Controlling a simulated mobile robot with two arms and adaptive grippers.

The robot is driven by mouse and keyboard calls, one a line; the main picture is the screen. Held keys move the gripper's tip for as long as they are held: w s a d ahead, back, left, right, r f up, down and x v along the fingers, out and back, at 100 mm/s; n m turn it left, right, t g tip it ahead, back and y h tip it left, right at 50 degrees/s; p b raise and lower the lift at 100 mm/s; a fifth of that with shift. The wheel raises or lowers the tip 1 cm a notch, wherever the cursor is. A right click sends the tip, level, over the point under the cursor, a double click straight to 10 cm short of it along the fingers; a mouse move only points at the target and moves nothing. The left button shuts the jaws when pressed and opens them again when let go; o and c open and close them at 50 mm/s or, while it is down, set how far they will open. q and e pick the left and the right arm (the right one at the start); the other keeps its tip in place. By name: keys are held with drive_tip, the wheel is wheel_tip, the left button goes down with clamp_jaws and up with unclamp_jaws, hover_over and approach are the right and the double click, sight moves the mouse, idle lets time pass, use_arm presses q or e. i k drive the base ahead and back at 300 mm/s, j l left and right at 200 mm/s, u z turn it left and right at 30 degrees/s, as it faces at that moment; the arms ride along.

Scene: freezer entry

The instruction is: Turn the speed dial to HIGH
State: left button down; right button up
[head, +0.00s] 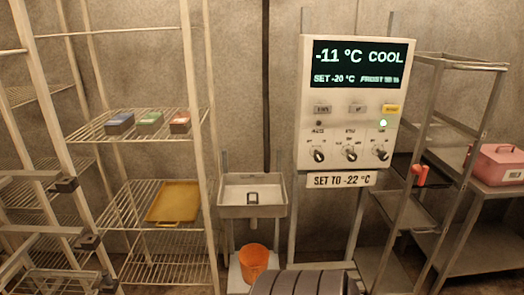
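A white control panel (353,127) stands upright on a metal frame right of centre. Its display (360,66) reads -11 °C COOL and SET -20 °C, with smaller, partly unclear text. Three dark dials sit in a row low on the panel: a left dial (318,155), a middle dial (350,154) and a right dial (380,154). Their labels are too small to read, so I cannot tell which is the speed dial or its setting. Neither of my grippers shows in the head view.
A sign (341,180) below the panel reads SET TO -22 °C. A small sink (252,194) and an orange bucket (253,262) stand left of it. Wire shelves (140,133) with boxes and a yellow tray (173,202) are left; a metal rack (459,63) and pink box (497,166) are right.

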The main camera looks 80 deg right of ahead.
sight(352, 156)
drive_tip(key=z, duration=3.05)
